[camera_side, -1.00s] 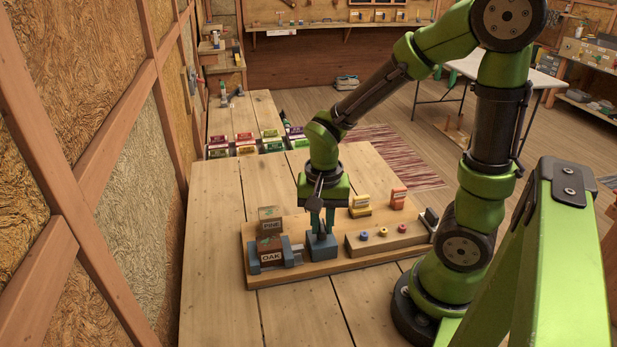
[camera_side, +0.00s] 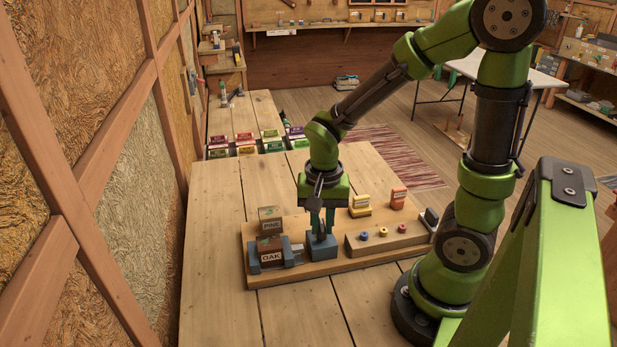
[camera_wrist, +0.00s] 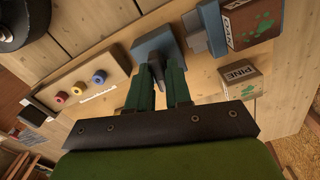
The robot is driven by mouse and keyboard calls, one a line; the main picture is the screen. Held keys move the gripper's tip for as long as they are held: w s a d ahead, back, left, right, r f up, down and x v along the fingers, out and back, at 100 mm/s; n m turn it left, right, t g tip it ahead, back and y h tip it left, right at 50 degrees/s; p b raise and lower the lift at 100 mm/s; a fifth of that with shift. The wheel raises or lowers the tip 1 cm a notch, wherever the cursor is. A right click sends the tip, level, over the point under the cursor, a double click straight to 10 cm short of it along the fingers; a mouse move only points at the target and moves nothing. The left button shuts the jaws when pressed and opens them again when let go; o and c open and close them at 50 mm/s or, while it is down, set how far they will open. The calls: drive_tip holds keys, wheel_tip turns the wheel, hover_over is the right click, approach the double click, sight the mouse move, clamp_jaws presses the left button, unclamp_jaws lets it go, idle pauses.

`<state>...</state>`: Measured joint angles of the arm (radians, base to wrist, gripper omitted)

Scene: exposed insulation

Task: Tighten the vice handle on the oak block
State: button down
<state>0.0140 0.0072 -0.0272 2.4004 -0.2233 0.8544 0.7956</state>
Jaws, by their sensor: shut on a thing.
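The oak block (camera_side: 270,250), reddish brown with a white OAK label, sits between the blue-grey vice jaws (camera_side: 291,256) on a wooden board. Part of it also shows in the wrist view (camera_wrist: 252,22). A blue-grey housing (camera_side: 322,252) stands to the right of the vice in the side view, with a dark handle (camera_wrist: 156,66) on top. My gripper (camera_side: 319,229) points down above this housing. In the wrist view its green fingers (camera_wrist: 158,84) are on either side of the dark handle, shut on it. The fingers partly hide the handle's lower part.
The pine block (camera_side: 269,218) stands just behind the oak block. A wooden strip (camera_side: 388,241) with blue, yellow and red knobs lies to the right. The bench front is clear.

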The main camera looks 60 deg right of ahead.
sight(322, 225)
idle(0.4)
drive_tip(key=c, duration=1.1)
unclamp_jaws()
wheel_tip(322, 225, up, 17)
drive_tip(key=shift+f, duration=0.1)
